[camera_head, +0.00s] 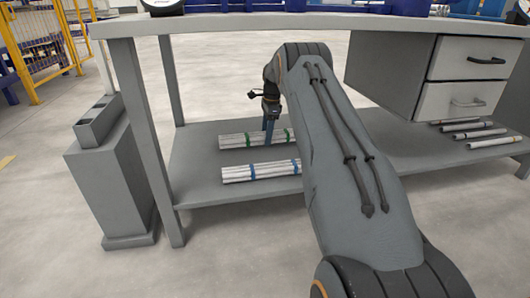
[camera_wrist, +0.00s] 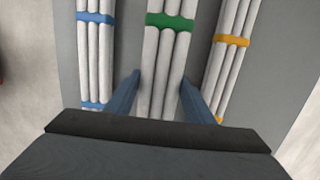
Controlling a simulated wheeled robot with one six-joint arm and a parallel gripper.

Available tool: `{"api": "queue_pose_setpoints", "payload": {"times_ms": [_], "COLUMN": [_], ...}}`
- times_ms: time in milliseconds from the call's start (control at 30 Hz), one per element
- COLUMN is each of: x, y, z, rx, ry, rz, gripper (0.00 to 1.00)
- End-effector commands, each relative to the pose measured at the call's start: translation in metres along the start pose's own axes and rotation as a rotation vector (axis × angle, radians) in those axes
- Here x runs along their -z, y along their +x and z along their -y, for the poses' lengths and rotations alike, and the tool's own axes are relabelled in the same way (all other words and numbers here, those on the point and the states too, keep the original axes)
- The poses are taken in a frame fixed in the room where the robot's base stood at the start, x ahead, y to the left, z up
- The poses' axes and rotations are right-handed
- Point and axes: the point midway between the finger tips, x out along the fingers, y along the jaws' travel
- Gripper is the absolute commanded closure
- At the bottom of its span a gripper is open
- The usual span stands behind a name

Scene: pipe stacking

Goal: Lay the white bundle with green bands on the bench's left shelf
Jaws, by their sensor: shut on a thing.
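The white bundle with green bands (camera_head: 240,141) is at the left part of the bench's lower shelf (camera_head: 200,187) in the head view. It lies on the shelf or just above it; I cannot tell which. My gripper (camera_head: 270,133) reaches down onto it from above. In the wrist view the green-banded bundle (camera_wrist: 165,52) runs between the two blue fingers of my gripper (camera_wrist: 161,80), which are shut on it. My wrist housing hides its near end.
A blue-banded bundle (camera_head: 262,172) lies parallel, nearer the shelf's front edge. The wrist view shows an orange-banded bundle (camera_wrist: 232,50) on the other side, close by. Several loose pipes (camera_head: 473,133) lie at the shelf's right, near the drawers (camera_head: 477,58). A bench leg (camera_head: 145,130) stands left.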

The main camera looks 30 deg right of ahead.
Motion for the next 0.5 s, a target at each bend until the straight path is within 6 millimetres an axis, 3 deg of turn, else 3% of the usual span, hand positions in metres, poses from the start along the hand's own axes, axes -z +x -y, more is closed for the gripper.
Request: {"api": "queue_pose_setpoints", "payload": {"times_ms": [500], "x": [0.005], "y": [0.067], "z": [0.001], "rx": [0.000], "ry": [-0.004], "rz": [0.000], "gripper": [0.84]}}
